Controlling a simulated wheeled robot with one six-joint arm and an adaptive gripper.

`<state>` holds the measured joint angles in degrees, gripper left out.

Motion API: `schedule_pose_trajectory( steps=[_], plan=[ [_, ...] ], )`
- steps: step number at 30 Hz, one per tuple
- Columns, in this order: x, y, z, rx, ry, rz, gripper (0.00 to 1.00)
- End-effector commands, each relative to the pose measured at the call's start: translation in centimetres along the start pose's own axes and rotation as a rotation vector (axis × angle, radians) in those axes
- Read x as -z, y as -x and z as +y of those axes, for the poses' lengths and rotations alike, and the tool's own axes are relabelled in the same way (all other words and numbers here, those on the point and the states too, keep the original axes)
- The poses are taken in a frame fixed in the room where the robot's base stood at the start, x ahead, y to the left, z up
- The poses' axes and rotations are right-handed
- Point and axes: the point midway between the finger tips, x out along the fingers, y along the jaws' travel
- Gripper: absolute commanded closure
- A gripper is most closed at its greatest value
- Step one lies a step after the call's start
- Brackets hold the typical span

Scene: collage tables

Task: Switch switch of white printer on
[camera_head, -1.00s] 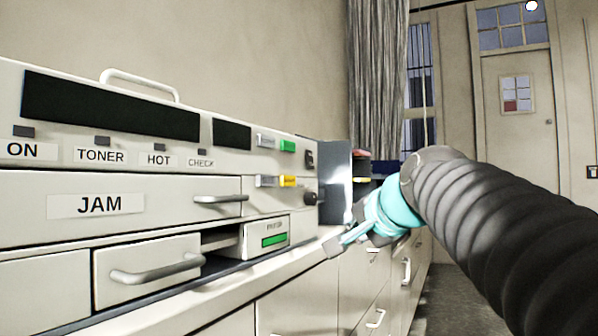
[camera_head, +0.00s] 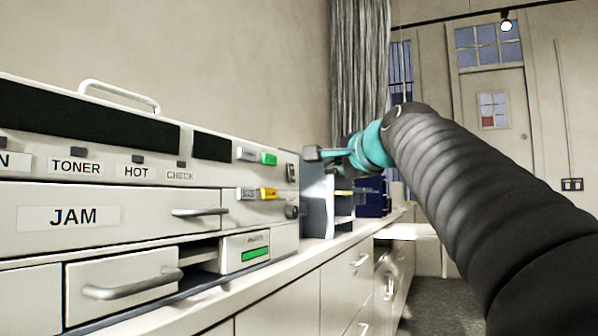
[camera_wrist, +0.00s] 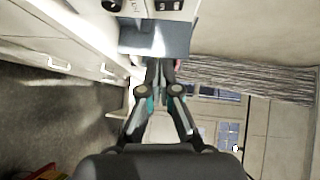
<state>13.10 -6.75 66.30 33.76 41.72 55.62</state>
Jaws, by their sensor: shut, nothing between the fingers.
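The white printer (camera_head: 150,215) fills the left of the head view. A small dark rocker switch (camera_head: 291,172) sits at the right end of its front, above a round dark knob (camera_head: 291,211). Its position is too small to read. At the top edge of the wrist view, the knob (camera_wrist: 110,5) and switch (camera_wrist: 168,5) show partly. My gripper (camera_head: 313,153) is shut and empty, with its tip just right of the switch and slightly higher in the picture. In the wrist view, the fingers (camera_wrist: 160,66) meet below the printer; contact with the switch is not visible.
Green (camera_head: 268,158) and yellow (camera_head: 267,194) buttons sit left of the switch. A drawer with a green label (camera_head: 255,254) sticks out below. A grey panel (camera_head: 318,205) and dark blue items (camera_head: 372,197) stand right of the printer on the counter. Open floor (camera_wrist: 60,120) lies alongside.

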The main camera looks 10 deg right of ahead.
Motion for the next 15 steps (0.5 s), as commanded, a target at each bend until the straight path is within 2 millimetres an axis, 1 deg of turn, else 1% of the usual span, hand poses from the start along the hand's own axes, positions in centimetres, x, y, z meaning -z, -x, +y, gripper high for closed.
schedule_pose_trajectory(
  steps=[15],
  plan=[
    [-0.1,-9.3,-0.1,-0.002,0.002,-0.002,1.0]
  ],
)
